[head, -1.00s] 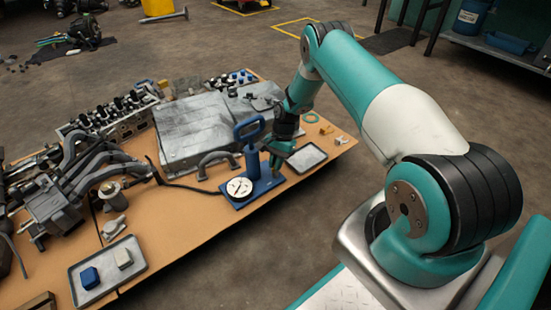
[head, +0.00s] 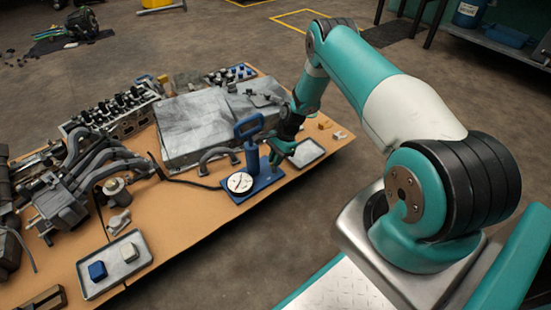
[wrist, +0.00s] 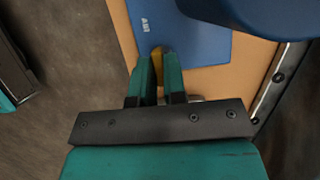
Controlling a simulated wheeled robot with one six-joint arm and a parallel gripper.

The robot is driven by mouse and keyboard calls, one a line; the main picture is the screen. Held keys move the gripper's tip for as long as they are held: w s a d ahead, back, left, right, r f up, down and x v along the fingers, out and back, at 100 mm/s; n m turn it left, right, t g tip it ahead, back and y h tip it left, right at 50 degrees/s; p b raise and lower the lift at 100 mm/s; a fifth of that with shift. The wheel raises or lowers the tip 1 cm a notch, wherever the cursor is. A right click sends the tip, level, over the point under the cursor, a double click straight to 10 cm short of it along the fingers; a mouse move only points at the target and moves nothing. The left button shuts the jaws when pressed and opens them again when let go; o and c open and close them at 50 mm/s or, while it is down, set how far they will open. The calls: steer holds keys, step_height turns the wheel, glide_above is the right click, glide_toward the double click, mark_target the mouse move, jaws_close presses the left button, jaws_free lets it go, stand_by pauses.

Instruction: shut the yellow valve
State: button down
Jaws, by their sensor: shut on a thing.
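The yellow valve (wrist: 156,63) shows as a small yellow piece between the fingertips in the wrist view, mostly hidden by them. My gripper (wrist: 158,60) is shut on it, at the edge of a blue base plate (wrist: 205,45) lettered "AIR". In the head view my gripper (head: 274,160) reaches down at the right side of the blue hand pump (head: 251,160), and the valve is too hidden to make out. A round white gauge (head: 239,182) sits on the left of the base.
A grey tray (head: 305,163) lies just right of the pump. A grey metal case (head: 195,145) and a curved handle (head: 219,157) lie behind and left. A hose runs left from the pump. Another tray (head: 128,272) holds two blocks at the front left.

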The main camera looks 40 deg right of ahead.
steer(key=shift+d, duration=0.15)
steer(key=c, duration=1.2)
jaws_free()
steer(key=p+v, duration=0.6)
steer(key=v, duration=1.1)
steer(key=shift+r+p, duration=0.25)
steer(key=shift+p, duration=0.05)
